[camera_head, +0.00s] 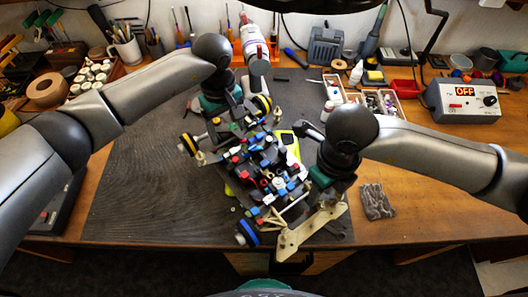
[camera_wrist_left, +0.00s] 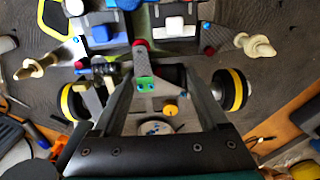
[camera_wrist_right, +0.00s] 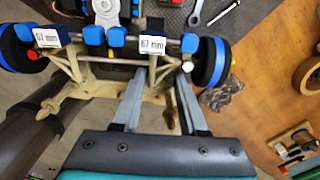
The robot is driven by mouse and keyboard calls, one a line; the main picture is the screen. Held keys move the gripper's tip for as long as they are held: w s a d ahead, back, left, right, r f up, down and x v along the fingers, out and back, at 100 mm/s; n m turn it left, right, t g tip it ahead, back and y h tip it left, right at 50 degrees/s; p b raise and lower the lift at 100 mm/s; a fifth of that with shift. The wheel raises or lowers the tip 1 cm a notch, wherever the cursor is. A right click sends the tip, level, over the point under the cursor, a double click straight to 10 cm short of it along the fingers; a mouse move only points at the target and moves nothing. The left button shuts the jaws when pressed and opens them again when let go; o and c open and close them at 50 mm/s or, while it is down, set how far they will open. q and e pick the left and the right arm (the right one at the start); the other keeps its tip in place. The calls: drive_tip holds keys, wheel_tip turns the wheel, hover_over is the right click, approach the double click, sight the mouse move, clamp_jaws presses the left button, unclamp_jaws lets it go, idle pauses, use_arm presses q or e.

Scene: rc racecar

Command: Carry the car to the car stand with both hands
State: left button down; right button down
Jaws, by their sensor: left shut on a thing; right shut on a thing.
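The car (camera_head: 266,172), an open chassis with red, blue and white parts, lies diagonally at the middle of the bench. My left gripper (camera_head: 238,117) is shut on its far end, between yellow-ringed wheels; the left wrist view shows that end's bracket (camera_wrist_left: 147,82) between the fingers. My right gripper (camera_head: 318,200) is shut on its near end, by the cream frame (camera_head: 308,229); the right wrist view shows blue-ringed wheels and this frame (camera_wrist_right: 100,78). A yellow-green piece (camera_head: 291,146) shows beside the car; I cannot tell whether it belongs to the stand. Contact under the car is hidden.
A dark mat (camera_head: 140,190) covers the bench, clear at left. A bag of small parts (camera_head: 377,201) lies right of the car. A power supply reading OFF (camera_head: 462,101) and parts boxes (camera_head: 380,101) stand at right. Tools line the back.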

use_arm(q)
drive_tip(key=shift+f, duration=0.15)
use_arm(e)
drive_tip(key=shift+f, duration=0.2)
use_arm(q)
drive_tip(key=shift+c, duration=1.7)
unclamp_jaws()
drive_tip(key=shift+f, duration=0.15)
use_arm(e)
drive_tip(key=c, duration=0.9)
unclamp_jaws()
drive_tip(key=shift+f, duration=0.1)
use_arm(q)
drive_tip(key=o, duration=0.3)
drive_tip(key=shift+s, duration=0.1)
use_arm(e)
drive_tip(key=o, duration=0.3)
use_arm(q)
drive_tip(key=shift+o, duration=0.2)
use_arm(e)
drive_tip(key=shift+o, duration=0.8)
use_arm(q)
wheel_tip(320, 180, up, 8)
drive_tip(key=shift+f, duration=0.25)
use_arm(e)
wheel_tip(320, 180, up, 12)
